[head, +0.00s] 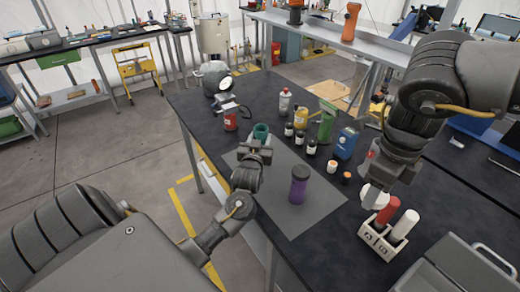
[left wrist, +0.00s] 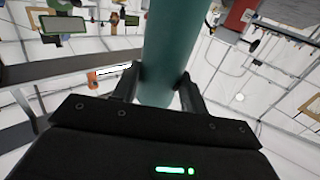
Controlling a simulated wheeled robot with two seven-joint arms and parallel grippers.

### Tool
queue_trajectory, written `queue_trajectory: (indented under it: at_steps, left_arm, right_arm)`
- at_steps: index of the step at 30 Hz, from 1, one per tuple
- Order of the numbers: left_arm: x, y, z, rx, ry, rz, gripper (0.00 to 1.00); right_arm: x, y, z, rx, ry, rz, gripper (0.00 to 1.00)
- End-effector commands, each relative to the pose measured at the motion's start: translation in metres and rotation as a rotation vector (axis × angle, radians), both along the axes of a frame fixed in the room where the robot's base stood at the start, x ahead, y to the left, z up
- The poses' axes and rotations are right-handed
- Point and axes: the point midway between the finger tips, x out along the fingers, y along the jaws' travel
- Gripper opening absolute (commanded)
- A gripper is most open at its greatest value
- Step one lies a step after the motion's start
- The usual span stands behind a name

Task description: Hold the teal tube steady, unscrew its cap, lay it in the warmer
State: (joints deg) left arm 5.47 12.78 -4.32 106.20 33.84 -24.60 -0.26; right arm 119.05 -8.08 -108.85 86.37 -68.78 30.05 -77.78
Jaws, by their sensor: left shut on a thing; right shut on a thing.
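The teal tube (head: 262,131) is upright in my left gripper (head: 256,146), above the dark table. Its top looks open, and I see no cap on it. In the left wrist view the teal tube (left wrist: 168,50) runs between the two fingers of my left gripper (left wrist: 158,92), which are shut on it. My right gripper (head: 376,180) is well to the right of the tube, shut on a white rounded thing (head: 374,197) just behind a small rack. I cannot tell whether that thing is the cap. The warmer may be the grey box (head: 450,272) with a handle at the lower right.
A purple tube (head: 298,185) stands on the grey mat (head: 318,205). The pale rack (head: 376,240) holds a red tube (head: 386,211) and a white tube (head: 405,224). Several bottles, a blue can (head: 346,143) and a green bottle (head: 325,125) crowd the table behind the mat.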

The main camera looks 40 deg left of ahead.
Motion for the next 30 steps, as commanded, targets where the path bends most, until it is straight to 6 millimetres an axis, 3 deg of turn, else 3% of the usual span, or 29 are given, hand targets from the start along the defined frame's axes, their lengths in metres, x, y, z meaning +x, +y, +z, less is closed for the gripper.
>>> queue_trajectory:
  at_steps: [1, 6, 21, 22, 27, 30]
  left_arm:
    - [0.003, 0.003, -0.011, 0.001, -0.002, 0.001, 0.0]
    - [0.002, 0.001, -0.035, 0.0, -0.001, -0.001, 0.0]
    - [0.002, 0.001, -0.039, -0.001, 0.0, -0.001, 0.0]
    - [0.002, 0.001, -0.039, -0.001, 0.0, -0.001, 0.44]
    - [0.002, 0.001, -0.038, -0.001, 0.0, -0.001, 0.65]
    - [0.002, 0.001, -0.038, -0.001, 0.0, -0.001, 0.65]
  right_arm:
    - [0.0, 0.0, -0.015, 0.0, 0.0, 0.0, 0.22]
    - [0.0, 0.0, -0.04, 0.0, 0.0, 0.0, 0.22]
    - [0.0, 0.0, -0.042, 0.0, 0.0, 0.0, 0.22]
    - [0.0, 0.0, -0.042, 0.0, 0.0, 0.0, 0.22]
    - [0.0, 0.0, -0.041, 0.0, 0.0, 0.0, 0.22]
    - [0.0, 0.0, -0.041, 0.0, 0.0, 0.0, 0.22]
